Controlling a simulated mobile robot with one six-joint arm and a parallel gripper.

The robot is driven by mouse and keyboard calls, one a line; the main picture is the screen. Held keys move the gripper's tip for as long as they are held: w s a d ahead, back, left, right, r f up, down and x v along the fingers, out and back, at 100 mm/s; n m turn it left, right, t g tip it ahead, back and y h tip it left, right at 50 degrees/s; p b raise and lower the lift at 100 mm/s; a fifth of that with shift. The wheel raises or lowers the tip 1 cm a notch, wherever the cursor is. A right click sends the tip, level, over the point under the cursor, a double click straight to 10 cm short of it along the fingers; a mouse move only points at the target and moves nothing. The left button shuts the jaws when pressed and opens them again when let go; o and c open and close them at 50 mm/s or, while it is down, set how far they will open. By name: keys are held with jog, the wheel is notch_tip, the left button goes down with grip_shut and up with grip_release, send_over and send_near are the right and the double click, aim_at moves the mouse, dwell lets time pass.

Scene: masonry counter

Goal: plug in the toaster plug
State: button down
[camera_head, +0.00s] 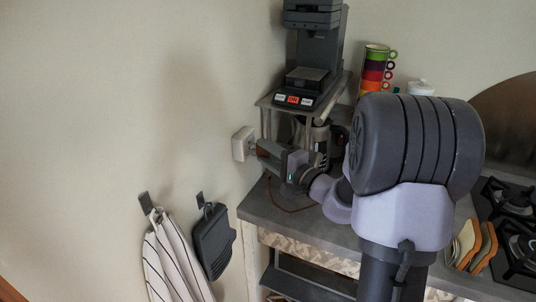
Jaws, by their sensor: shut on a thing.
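A white wall socket (243,144) is on the wall, just left of the counter's back corner. My gripper (259,150) points left at the socket, with its fingertips right beside it. It is shut on the toaster plug, which is mostly hidden between the fingers. I cannot tell whether the plug's pins are in the socket. A thin dark reddish cord (287,208) hangs in a loop below the gripper onto the counter. A toaster cannot be made out clearly; my arm covers part of the counter.
A coffee machine (312,60) stands on a small raised stand (269,103) behind my gripper. Stacked colored mugs (375,70) are to its right. Bread slices (474,245) and a gas hob (515,215) are at right. A striped towel (175,255) and dark mitt (213,240) hang at left.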

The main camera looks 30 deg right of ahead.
jog(key=shift+w+a+b, duration=0.4)
jog(key=shift+w+a, duration=0.3)
jog(key=shift+w, duration=0.25)
jog(key=c, duration=0.9)
grip_release()
jog(key=shift+a, duration=0.1)
jog(key=shift+o, duration=0.2)
jog(key=v, duration=1.7)
jog(key=shift+s+p, duration=0.2)
jog(key=shift+p, duration=0.25)
